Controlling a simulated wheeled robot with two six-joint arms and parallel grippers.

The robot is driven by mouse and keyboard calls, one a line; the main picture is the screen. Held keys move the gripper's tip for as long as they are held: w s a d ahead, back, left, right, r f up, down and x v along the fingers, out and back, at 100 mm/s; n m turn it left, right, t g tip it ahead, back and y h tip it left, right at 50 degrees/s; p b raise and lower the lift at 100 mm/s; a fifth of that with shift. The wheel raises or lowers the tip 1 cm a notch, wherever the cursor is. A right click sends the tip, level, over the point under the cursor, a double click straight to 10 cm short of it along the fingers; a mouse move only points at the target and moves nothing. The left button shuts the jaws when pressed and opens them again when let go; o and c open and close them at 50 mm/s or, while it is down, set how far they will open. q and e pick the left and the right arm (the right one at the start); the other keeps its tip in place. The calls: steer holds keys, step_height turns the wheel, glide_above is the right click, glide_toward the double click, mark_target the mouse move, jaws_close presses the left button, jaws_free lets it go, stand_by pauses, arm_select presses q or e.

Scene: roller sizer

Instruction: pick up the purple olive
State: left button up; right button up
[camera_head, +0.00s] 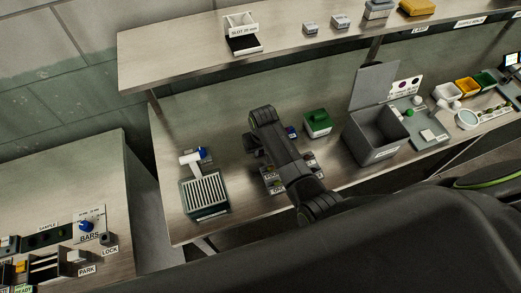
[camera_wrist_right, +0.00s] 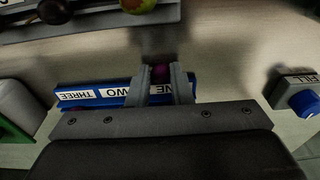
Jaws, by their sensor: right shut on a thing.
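The purple olive (camera_wrist_right: 160,72) shows as a small dark purple round thing between the fingertips of my right gripper (camera_wrist_right: 162,74) in the right wrist view. The gripper is shut on it, and the fingers hide part of it. Behind the fingers lies a blue rail (camera_wrist_right: 72,97) with labels reading THREE, TWO and ONE. I cannot tell how high the olive is above the bench. In the head view my right arm hides the olive and most of the gripper. My left gripper is not in view.
A tray (camera_wrist_right: 100,22) with a dark olive (camera_wrist_right: 54,11) and a green-red olive (camera_wrist_right: 137,4) is close by. A FILL block with blue knob (camera_wrist_right: 304,101) stands at right. In the head view, a slatted roller box (camera_head: 205,194), green-topped box (camera_head: 317,122) and grey open bin (camera_head: 376,137) stand around.

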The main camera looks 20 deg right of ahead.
mark_target(261, 152)
steer(key=shift+r, duration=0.3)
step_height(261, 152, up, 9)
steer(key=b, duration=0.2)
steer(key=shift+d+r, duration=0.1)
steer(key=shift+r, duration=0.05)
